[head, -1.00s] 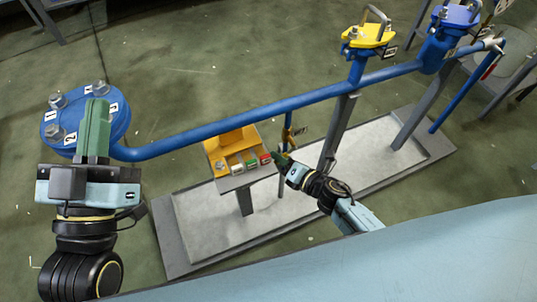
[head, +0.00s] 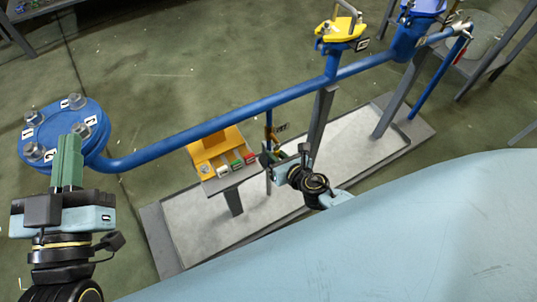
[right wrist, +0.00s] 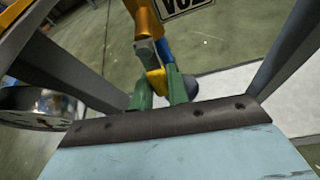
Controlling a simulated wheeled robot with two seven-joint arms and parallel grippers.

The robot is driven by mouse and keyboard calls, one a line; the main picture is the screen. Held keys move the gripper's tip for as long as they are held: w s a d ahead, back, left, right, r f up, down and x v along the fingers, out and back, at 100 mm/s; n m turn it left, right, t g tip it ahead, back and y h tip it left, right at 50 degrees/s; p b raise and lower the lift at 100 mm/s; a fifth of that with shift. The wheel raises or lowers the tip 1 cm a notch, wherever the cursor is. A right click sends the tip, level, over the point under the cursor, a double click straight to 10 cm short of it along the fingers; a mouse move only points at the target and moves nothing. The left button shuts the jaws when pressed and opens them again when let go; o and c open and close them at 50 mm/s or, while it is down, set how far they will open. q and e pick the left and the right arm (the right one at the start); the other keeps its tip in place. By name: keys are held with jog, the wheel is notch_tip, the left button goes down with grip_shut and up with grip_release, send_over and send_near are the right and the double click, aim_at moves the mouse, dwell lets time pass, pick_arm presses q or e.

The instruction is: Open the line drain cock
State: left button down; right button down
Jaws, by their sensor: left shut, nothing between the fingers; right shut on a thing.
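The line drain cock (head: 268,133) hangs below the long blue pipe, on a short drop with a small tag beside it. In the right wrist view its yellow handle (right wrist: 155,78) sits between the green fingers, under an orange-yellow part and a tag reading V02. My right gripper (head: 266,157) is shut on this handle; the fingers partly hide it. The handle's exact angle is hard to tell in the head view. My left gripper (head: 70,140) is shut and empty, in front of the blue flange at the left.
The blue flange (head: 60,125) carries several bolts and number tags. A yellow box with coloured buttons (head: 215,150) stands left of the cock. A yellow-topped valve (head: 342,32) is on the pipe above. Grey posts (head: 318,130) rise from the tray (head: 160,230) near my right gripper.

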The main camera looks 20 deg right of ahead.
pick_arm(q)
jog(key=shift+a+f, duration=0.15)
jog(key=shift+f, duration=0.2)
pick_arm(e)
jog(key=shift+d, duration=0.25)
pick_arm(q)
jog(key=shift+r, duration=0.1)
pick_arm(e)
jog(key=c, duration=1.4)
grip_release()
pick_arm(q)
jog(key=shift+r, duration=0.1)
pick_arm(e)
jog(key=shift+o, duration=0.2)
jog(key=shift+s, duration=0.1)
